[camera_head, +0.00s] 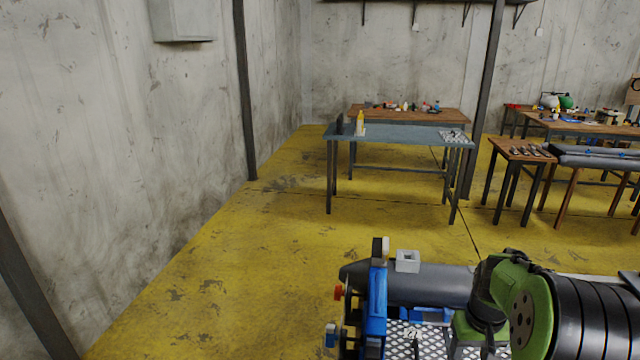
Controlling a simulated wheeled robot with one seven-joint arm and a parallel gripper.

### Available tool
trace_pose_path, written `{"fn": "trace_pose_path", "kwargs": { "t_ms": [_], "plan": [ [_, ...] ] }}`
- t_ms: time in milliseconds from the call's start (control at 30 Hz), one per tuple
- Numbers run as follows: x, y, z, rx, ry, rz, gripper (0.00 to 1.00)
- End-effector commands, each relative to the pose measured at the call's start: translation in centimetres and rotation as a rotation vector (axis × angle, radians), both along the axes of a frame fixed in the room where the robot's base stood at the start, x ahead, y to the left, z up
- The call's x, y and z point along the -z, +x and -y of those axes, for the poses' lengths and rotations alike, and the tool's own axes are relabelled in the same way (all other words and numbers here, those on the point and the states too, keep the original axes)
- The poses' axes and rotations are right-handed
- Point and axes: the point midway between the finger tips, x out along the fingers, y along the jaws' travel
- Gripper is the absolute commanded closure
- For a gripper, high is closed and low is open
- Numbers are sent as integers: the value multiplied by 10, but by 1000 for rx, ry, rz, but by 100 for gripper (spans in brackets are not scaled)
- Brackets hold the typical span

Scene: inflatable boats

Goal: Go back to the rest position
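My green arm with a black ribbed section fills the lower right corner of the head view. I cannot make out its gripper fingers in this view. The task names no other object. Close to the arm, a dark grey tube (432,284) lies across the lower part of the view, partly hidden behind the arm. A blue upright piece (377,302) stands in front of its left end, with a small red part beside it. A small light grey block (408,261) sits by the tube's upper edge.
A blue-grey table (400,134) holds a yellow bottle (360,123). A wooden-topped table (440,115) stands behind it. More work tables, one with a grey tube (600,160), are at the right. Yellow floor (240,270) is clear at the left, beside a concrete wall (130,160).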

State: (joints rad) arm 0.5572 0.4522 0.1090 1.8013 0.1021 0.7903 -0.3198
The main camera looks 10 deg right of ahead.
Motion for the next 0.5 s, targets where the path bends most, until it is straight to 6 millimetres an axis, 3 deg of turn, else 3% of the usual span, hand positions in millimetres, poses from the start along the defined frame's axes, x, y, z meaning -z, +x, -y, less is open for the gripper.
{"fn": "trace_pose_path", "kwargs": {
  "t_ms": [33,200,333,500],
  "plan": [
    [-36,-6,-22,-25,-20,31,47],
    [-111,-43,-87,-82,-55,125,47],
    [-152,-84,-131,-125,-63,207,47],
    [-182,-145,-174,-180,-43,315,47]
  ]
}}
